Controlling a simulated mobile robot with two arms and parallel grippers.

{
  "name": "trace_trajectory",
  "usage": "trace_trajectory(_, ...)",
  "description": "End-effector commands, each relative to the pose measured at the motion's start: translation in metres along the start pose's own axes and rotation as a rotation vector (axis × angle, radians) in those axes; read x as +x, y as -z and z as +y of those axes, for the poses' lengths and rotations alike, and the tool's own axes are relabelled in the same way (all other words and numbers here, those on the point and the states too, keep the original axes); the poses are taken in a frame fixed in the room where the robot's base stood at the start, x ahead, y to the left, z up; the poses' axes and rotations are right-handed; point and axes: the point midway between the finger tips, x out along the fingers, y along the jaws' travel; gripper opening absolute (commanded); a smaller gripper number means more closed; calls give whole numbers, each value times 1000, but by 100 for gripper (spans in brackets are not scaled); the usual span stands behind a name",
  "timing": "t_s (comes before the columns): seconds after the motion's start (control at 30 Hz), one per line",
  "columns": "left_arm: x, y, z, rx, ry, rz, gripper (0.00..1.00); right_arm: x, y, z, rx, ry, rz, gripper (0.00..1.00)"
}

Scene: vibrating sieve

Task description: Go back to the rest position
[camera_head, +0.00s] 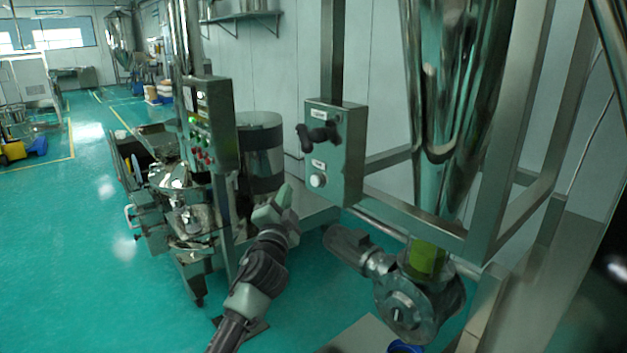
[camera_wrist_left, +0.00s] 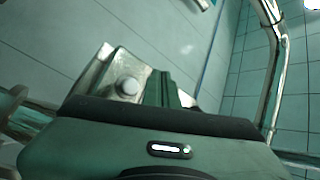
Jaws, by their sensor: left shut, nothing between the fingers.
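My left arm rises from the bottom of the head view. Its left gripper (camera_head: 284,196) is just left of and below the grey control box (camera_head: 347,150), in front of the metal drum. The gripper is shut and empty. In the left wrist view, the dark green fingers (camera_wrist_left: 162,90) extend beyond the pale gripper body. A metal box with a round white button (camera_wrist_left: 130,87) shows beyond them, to the left. No contact is visible. My right gripper is not in either view.
A steel frame carries a tall shiny hopper (camera_head: 455,90) at right, with a motor and valve unit (camera_head: 405,290) below it. A machine with a button panel (camera_head: 212,120) stands left of my arm, before a metal drum (camera_head: 260,150). Open green floor (camera_head: 70,220) lies at left.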

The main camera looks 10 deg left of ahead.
Motion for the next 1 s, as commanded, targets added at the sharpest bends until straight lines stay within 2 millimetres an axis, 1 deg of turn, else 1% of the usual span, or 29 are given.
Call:
trace_trajectory(0.43, 0, 0, 1, 0, -1, -1, 0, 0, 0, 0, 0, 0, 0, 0)
trace_trajectory(0.5, -1, -4, 6, -3, -11, -6, 0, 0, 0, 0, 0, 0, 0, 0)
trace_trajectory(0.57, -4, -12, 19, -9, -34, -19, 0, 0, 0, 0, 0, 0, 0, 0)
trace_trajectory(0.67, -14, -37, 60, -32, -107, -58, 0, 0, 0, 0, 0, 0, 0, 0)
trace_trajectory(0.7, -22, -51, 82, -46, -146, -80, 0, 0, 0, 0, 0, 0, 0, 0)
trace_trajectory(0.77, -36, -74, 117, -69, -211, -120, 0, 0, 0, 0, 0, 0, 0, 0)
trace_trajectory(0.8, -48, -90, 142, -85, -254, -149, 0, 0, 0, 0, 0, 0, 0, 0)
trace_trajectory(0.87, -68, -114, 176, -111, -318, -192, 0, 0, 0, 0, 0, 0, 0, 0)
trace_trajectory(0.9, -83, -129, 199, -128, -358, -222, 0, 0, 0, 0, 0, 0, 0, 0)
trace_trajectory(0.97, -108, -152, 231, -154, -418, -268, 0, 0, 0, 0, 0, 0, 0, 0)
trace_trajectory(1.0, -126, -166, 252, -172, -457, -300, 0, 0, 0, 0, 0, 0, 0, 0)
